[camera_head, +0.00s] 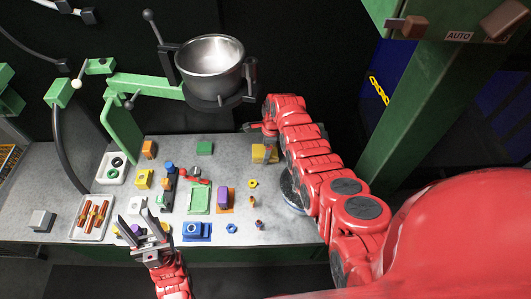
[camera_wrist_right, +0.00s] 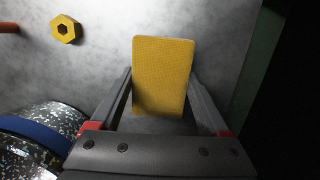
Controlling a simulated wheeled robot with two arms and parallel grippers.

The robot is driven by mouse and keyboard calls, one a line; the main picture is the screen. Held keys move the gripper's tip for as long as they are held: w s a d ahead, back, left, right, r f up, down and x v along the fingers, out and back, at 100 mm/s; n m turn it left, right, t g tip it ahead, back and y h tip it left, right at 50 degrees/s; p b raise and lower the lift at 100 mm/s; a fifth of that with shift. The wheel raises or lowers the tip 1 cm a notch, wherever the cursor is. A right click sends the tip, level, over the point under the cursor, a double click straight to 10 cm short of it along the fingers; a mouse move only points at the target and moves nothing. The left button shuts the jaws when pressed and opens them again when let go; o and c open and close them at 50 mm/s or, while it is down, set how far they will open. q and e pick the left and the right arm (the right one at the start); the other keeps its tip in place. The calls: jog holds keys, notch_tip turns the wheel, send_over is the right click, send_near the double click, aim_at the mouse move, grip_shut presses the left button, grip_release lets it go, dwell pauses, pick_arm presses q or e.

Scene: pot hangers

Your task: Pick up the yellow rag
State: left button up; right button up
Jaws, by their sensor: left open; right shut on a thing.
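The yellow rag (camera_wrist_right: 163,72) is a flat yellow block-like piece with rounded corners, between the two fingers of my right gripper (camera_wrist_right: 161,78) in the wrist view. The fingers press on its two sides, and its lower end is near the gripper body. In the head view the rag (camera_head: 259,154) shows at the back right of the table, partly covered by my right gripper (camera_head: 267,141). I cannot tell whether it is clear of the table. My left gripper (camera_head: 137,218) is open and empty over the front left of the table.
The grey table (camera_head: 270,222) holds many small parts, including a blue block (camera_head: 197,231), a purple block (camera_head: 222,195), and a tray of copper-coloured rods (camera_head: 93,217). A yellow nut (camera_wrist_right: 66,28) lies near the rag. A metal pot (camera_head: 211,62) hangs behind. A green post (camera_head: 420,110) stands right.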

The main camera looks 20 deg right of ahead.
jog(key=shift+r, duration=0.1)
notch_tip(320, 180, up, 8)
jog(key=b, duration=0.3)
jog(key=shift+r, duration=0.15)
notch_tip(320, 180, up, 4)
jog(key=r+p, duration=0.1)
jog(key=p, duration=0.2)
jog(key=s+a+p, duration=0.1)
jog(key=s+p, duration=0.2)
jog(key=s, duration=0.2)
jog(key=s+a+f+p, duration=0.1)
jog(key=s+a+p, duration=0.1)
jog(key=s, duration=0.4)
jog(key=s+a+p, duration=0.2)
jog(key=s+p, duration=0.1)
jog(key=s, duration=0.3)
jog(key=shift+s+f+p, duration=0.2)
jog(key=shift+f+p, duration=0.05)
jog(key=shift+p, duration=0.15)
